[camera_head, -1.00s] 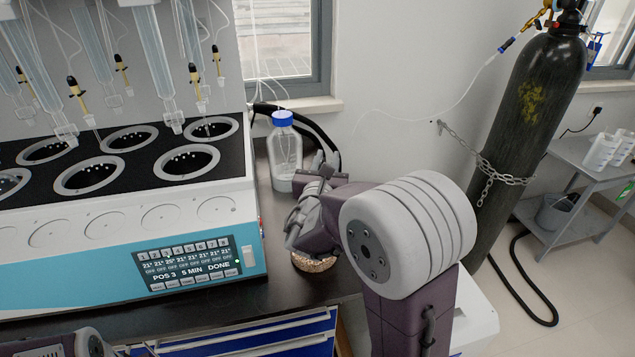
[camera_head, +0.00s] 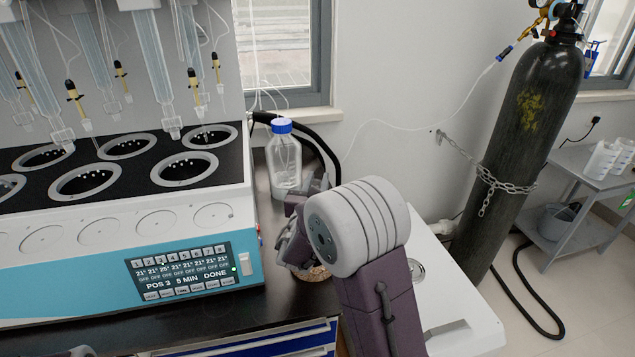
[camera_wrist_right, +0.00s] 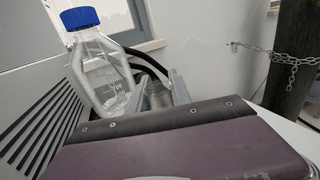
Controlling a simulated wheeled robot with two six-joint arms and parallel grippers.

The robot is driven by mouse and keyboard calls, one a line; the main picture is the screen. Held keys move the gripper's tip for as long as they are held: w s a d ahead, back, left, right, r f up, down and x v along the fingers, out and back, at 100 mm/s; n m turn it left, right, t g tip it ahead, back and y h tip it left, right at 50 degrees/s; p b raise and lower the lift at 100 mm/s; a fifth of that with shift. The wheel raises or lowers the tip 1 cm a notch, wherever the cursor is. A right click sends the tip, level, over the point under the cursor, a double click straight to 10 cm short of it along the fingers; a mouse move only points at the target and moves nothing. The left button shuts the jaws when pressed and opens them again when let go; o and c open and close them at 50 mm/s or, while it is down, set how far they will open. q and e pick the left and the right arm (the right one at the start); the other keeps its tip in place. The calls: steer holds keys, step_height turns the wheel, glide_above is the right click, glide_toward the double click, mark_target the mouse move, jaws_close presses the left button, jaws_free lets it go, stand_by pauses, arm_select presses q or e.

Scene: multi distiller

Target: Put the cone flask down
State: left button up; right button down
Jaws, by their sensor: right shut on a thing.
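My right gripper (camera_head: 314,185) is over the bench right of the distiller, just in front of a blue-capped clear bottle. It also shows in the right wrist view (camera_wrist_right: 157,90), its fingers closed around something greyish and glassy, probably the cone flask. My own wrist and forearm hide most of what it holds, so the flask's shape and base cannot be made out. A cork ring (camera_head: 314,273) lies on the dark bench, partly covered by my wrist. Only a scrap of my left arm shows at the bottom left; its gripper is out of view.
The blue-capped bottle (camera_head: 285,160) stands upright close behind the gripper and shows in the wrist view (camera_wrist_right: 105,75). The distiller (camera_head: 120,230) fills the left. A white surface (camera_head: 450,310) lies at the right, before a chained gas cylinder (camera_head: 525,130).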

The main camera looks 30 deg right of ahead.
steer(key=c, duration=1.2)
jaws_free()
steer(key=shift+f, duration=0.15)
steer(key=shift+o, duration=0.2)
steer(key=shift+r+p, duration=0.25)
steer(key=shift+p, duration=0.05)
steer(key=b+v, duration=0.1)
steer(key=v, duration=1.1)
steer(key=shift+b, duration=0.3)
steer(key=shift+f, duration=0.1)
